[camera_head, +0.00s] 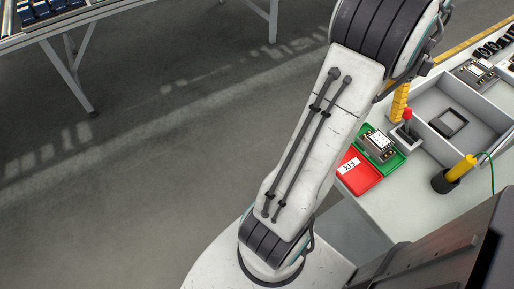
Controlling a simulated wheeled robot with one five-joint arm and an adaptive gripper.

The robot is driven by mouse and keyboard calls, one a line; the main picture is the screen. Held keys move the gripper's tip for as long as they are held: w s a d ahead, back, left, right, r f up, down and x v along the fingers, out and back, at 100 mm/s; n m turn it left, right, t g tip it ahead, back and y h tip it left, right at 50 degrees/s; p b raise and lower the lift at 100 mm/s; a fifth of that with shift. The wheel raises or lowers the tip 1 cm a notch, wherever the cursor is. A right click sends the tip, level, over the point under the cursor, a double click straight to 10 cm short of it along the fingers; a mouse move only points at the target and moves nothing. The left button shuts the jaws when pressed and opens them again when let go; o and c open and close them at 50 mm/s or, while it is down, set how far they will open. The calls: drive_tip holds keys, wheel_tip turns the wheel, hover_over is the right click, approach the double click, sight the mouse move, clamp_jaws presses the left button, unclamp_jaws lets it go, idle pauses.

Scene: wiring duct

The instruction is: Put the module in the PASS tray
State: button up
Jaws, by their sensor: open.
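A module (378,142), a small grey unit with a white label, lies in the green tray (395,163) on the bench. No lettering shows on the green tray, so I cannot read whether it is marked PASS. The red tray (356,182), marked FIX, sits directly beside it, nearer the front edge. My arm crosses the middle of the view and passes out of the top edge. My gripper is not in view.
A grey divided container (484,148) holds a black frame-like part (448,122). A red-knobbed lever (407,122), a yellow stack (399,102) and a yellow-handled tool in a black holder (447,181) stand nearby. A conveyor frame (88,14) stands upper left. The floor between is clear.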

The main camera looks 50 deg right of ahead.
drive_tip(key=w+a+r+n+h, duration=0.2)
drive_tip(key=w+a+r+n, duration=0.1)
drive_tip(key=w+a+n, duration=1.55)
drive_tip(key=s+a+f+n+t, duration=0.1)
drive_tip(key=a+n, duration=0.7)
drive_tip(key=a, duration=0.2)
drive_tip(key=s+a+f+n+t+y, duration=0.1)
drive_tip(key=a+f+n+t, duration=0.1)
drive_tip(key=a+n, duration=0.7)
drive_tip(key=shift+s+a, duration=0.25)
drive_tip(key=shift+a, duration=0.5)
drive_tip(key=shift+r+p, duration=1.1)
drive_tip(key=shift+r, duration=0.1)
